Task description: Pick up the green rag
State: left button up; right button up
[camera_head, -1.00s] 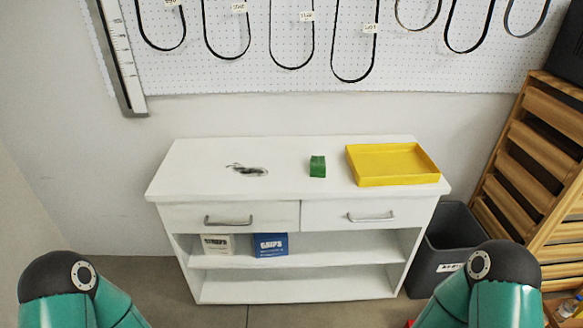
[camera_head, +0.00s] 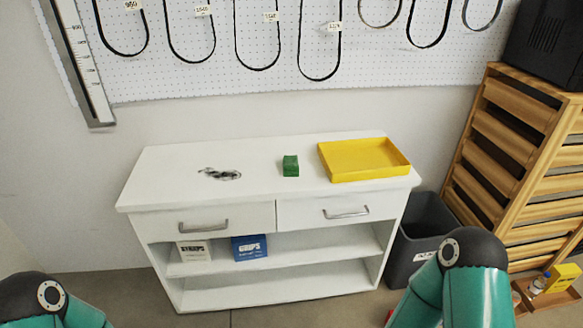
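The green rag (camera_head: 291,166) is a small folded green block on the white cabinet top (camera_head: 262,178), left of the yellow tray and apart from it. Only upper links of my two arms show, at the bottom left and bottom right corners. Neither gripper is in view, and nothing touches the rag.
A yellow tray (camera_head: 340,174) sits on the right of the cabinet top. White (camera_head: 194,251) and blue (camera_head: 249,248) boxes stand on the shelf below the drawers. A grey bin (camera_head: 412,240) and wooden crates (camera_head: 507,150) stand to the right. Belts hang on the pegboard behind.

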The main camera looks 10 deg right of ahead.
aim_at(290, 169)
jog(key=u, duration=0.05)
jog(key=k, duration=1)
jog(key=z, duration=0.65)
jog(key=i, duration=2.15)
jog(key=u, duration=1.05)
jog(key=k, duration=0.75)
jog(key=u, duration=0.2)
jog(key=i, duration=0.6)
jog(key=z, duration=0.05)
